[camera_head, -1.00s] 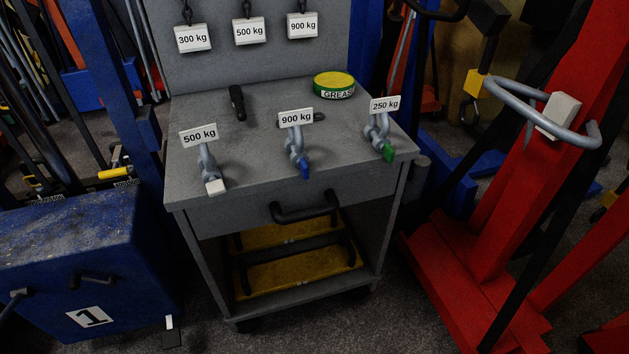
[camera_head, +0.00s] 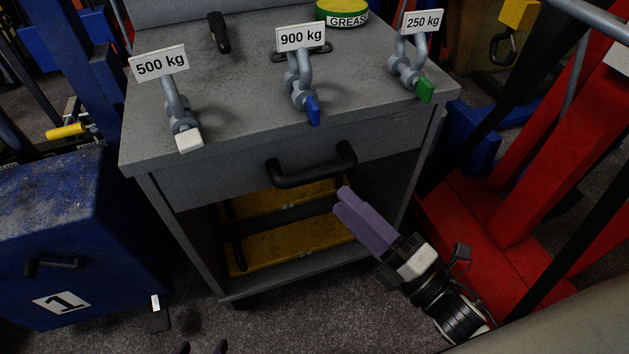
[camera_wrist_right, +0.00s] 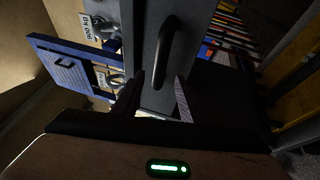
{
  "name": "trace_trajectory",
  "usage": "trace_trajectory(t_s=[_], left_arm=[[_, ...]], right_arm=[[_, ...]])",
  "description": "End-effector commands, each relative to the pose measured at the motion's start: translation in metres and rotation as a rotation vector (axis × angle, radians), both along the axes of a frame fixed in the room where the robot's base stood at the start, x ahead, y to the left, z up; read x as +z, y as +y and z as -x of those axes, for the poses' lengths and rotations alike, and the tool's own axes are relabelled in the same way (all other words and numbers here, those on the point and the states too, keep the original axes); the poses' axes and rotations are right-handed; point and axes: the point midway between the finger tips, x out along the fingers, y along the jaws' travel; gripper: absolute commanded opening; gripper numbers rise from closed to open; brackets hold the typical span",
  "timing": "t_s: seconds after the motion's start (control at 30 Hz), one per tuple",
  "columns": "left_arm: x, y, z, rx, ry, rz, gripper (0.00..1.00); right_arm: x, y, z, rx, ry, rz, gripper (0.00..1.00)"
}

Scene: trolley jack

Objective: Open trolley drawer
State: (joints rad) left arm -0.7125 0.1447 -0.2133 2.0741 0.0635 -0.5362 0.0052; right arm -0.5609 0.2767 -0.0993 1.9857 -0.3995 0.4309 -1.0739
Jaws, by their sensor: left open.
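The grey trolley's drawer (camera_head: 225,182) sits flush in its frame under the top and looks shut. Its black bar handle (camera_head: 312,172) spans the middle of the front. My right gripper (camera_head: 341,201) has purple fingers, just below and in front of the handle's right part, apparently not touching it. In the right wrist view, the handle (camera_wrist_right: 166,52) lies ahead of the spread fingers (camera_wrist_right: 158,92), with nothing between them. My left gripper (camera_head: 202,348) shows only two separate fingertips at the bottom edge, well below the drawer.
On the trolley top (camera_head: 225,100) stand several shackles with weight labels and a grease tin (camera_head: 342,12). A yellow item (camera_head: 285,245) lies on the lower shelf. A blue block (camera_head: 70,235) stands at left, a red jack frame (camera_head: 480,225) at right.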

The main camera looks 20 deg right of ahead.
Motion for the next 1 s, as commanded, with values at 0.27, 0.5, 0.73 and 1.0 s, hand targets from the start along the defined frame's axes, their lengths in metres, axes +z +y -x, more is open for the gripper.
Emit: trace_trajectory(t_s=[0.27, 0.5, 0.73, 1.0], left_arm=[[0.001, 0.000, 0.000, 0.000, -0.001, 0.000, 0.51], [0.001, 0.000, 0.000, 0.001, -0.002, 0.001, 0.51], [0.001, 0.000, -0.001, 0.001, -0.003, 0.001, 0.51], [0.001, 0.000, -0.001, 0.002, -0.003, 0.001, 0.51]], right_arm=[[0.012, 0.021, -0.047, 0.001, -0.001, -0.005, 0.39], [0.017, 0.035, -0.076, -0.001, 0.004, -0.006, 0.39], [0.017, 0.038, -0.082, -0.001, 0.006, -0.006, 0.39], [0.017, 0.038, -0.082, -0.001, 0.006, -0.007, 0.22]])
